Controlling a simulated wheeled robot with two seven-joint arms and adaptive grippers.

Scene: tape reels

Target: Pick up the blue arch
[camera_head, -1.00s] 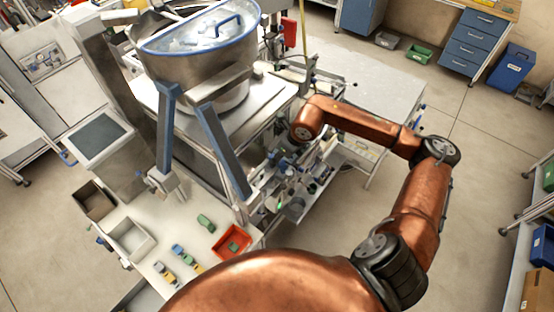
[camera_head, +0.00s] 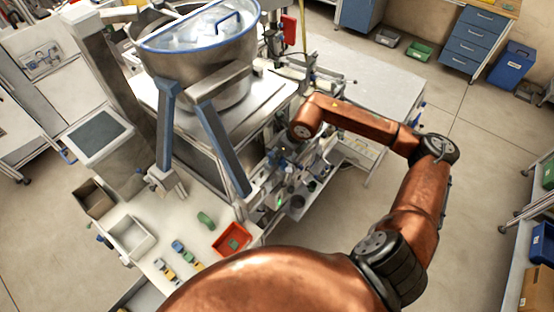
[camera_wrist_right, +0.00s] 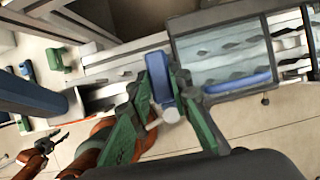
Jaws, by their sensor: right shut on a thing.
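My right gripper (camera_wrist_right: 168,90) has green fingers shut on a blue piece, the blue arch (camera_wrist_right: 159,77), in the right wrist view. The piece appears end-on between the fingertips, so its arch shape cannot be made out. In the head view my copper right arm reaches to the middle, but its gripper is small and lost in clutter beside the machine, and the held piece cannot be made out. A dark-tipped gripper on a copper arm, apparently my left gripper (camera_wrist_right: 46,143), shows small at the left of the right wrist view; its opening is unclear.
The white table (camera_head: 205,250) holds a green piece (camera_head: 206,219), small blue and yellow pieces (camera_head: 178,246), an orange-red tray (camera_head: 223,246) and two open bins (camera_head: 131,237). The steel machine (camera_head: 205,125) with its large bowl stands close behind. Open floor lies to the right.

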